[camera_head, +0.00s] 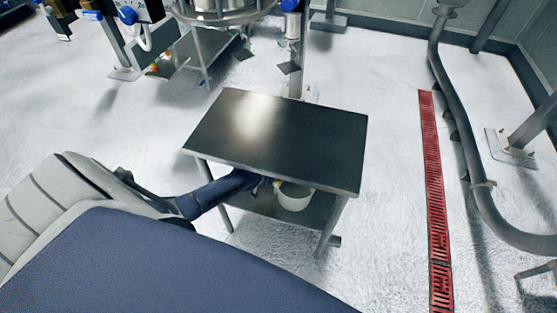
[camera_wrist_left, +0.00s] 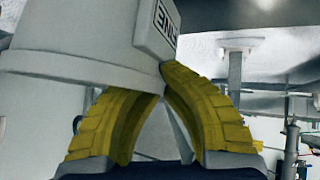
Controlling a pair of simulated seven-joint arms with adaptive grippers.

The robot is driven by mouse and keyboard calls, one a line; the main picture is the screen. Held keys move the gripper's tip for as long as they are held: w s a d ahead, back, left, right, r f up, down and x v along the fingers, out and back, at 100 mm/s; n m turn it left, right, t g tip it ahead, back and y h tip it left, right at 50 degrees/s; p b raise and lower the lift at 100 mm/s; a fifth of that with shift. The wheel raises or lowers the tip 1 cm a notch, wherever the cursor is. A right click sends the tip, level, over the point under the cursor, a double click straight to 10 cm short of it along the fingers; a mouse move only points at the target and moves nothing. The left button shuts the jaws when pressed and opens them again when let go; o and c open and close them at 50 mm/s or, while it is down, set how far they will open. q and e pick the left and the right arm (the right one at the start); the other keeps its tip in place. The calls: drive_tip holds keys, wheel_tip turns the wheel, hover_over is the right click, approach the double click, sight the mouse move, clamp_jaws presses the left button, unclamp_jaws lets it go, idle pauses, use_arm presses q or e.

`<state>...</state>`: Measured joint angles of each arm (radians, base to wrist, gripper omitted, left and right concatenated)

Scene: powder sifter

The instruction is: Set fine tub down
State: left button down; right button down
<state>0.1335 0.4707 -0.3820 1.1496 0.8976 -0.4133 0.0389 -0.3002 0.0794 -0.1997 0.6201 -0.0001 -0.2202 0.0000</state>
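The fine tub (camera_head: 294,198) is a white bucket under the table's front edge, above or on its lower shelf; I cannot tell whether its base touches the shelf. In the left wrist view the tub (camera_wrist_left: 75,35) fills the upper left, with its label (camera_wrist_left: 165,27) upside down in the picture. My left gripper (camera_head: 268,183) reaches under the tabletop at the tub's left side. Its yellow fingers (camera_wrist_left: 160,88) come together at the tub's rim and appear shut on it. The tabletop partly hides the gripper and tub. My right gripper is not in view.
The steel table (camera_head: 280,135) has a bare dark top and a lower shelf (camera_head: 262,205); its legs stand close to my arm and the tub. A red floor drain (camera_head: 435,190) and grey pipe (camera_head: 465,150) lie to the right. Machinery (camera_head: 215,10) stands behind.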

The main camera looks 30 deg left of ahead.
use_arm(q)
drive_tip(key=c, duration=2.1)
unclamp_jaws()
drive_tip(key=shift+f, duration=0.15)
drive_tip(key=o, duration=0.5)
drive_tip(key=shift+s, duration=0.1)
